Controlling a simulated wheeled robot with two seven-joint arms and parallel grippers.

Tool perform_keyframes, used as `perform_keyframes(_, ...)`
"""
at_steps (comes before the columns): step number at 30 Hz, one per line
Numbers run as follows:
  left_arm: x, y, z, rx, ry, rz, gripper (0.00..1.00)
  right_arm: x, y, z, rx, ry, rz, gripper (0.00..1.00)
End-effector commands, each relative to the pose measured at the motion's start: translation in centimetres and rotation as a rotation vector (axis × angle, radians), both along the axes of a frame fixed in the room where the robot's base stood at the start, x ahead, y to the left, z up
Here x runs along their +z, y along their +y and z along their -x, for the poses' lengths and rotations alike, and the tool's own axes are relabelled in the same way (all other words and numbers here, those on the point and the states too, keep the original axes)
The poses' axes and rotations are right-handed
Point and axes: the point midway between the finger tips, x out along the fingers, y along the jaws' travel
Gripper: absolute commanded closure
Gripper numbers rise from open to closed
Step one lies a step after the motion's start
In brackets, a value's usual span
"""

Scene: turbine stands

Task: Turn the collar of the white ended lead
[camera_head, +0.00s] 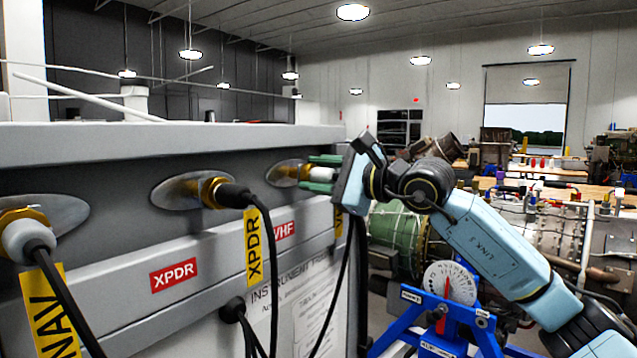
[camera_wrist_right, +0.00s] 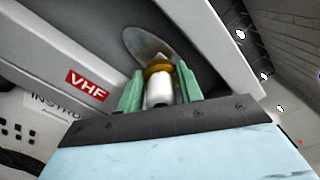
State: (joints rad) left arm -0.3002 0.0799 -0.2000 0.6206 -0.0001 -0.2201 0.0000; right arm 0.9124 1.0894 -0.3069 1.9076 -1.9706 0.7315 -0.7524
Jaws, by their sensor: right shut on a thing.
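The white ended lead (camera_wrist_right: 159,91) is seated in the VHF socket at the far right of the grey panel. Its brass collar (camera_wrist_right: 158,69) shows against the socket's metal plate. My right gripper (camera_head: 318,173) has a green finger on each side, with the fingertips at the collar, and is shut on it. In the wrist view the gripper (camera_wrist_right: 160,74) lines up with the plug. The lead's cable is mostly hidden behind the gripper. My left gripper is not in view.
A black ended lead (camera_head: 233,196) with an XPDR tag sits in the middle socket. A pale grey ended lead (camera_head: 27,240) with a NAV tag sits at the left. Cables hang down the panel. A blue stand (camera_head: 440,325) and a turbine (camera_head: 400,235) stand to the right.

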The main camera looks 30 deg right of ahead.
Motion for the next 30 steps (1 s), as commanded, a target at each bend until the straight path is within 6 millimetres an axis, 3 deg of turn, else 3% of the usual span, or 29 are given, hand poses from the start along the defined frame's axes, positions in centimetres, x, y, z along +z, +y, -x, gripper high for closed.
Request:
perform_keyframes(13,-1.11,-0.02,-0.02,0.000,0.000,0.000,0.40,-0.17,0.03,0.02,-0.001,-0.107,0.259,0.87)
perform_keyframes(30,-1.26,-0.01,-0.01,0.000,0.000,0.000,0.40,-0.15,0.06,0.02,0.001,-0.131,0.319,0.87)
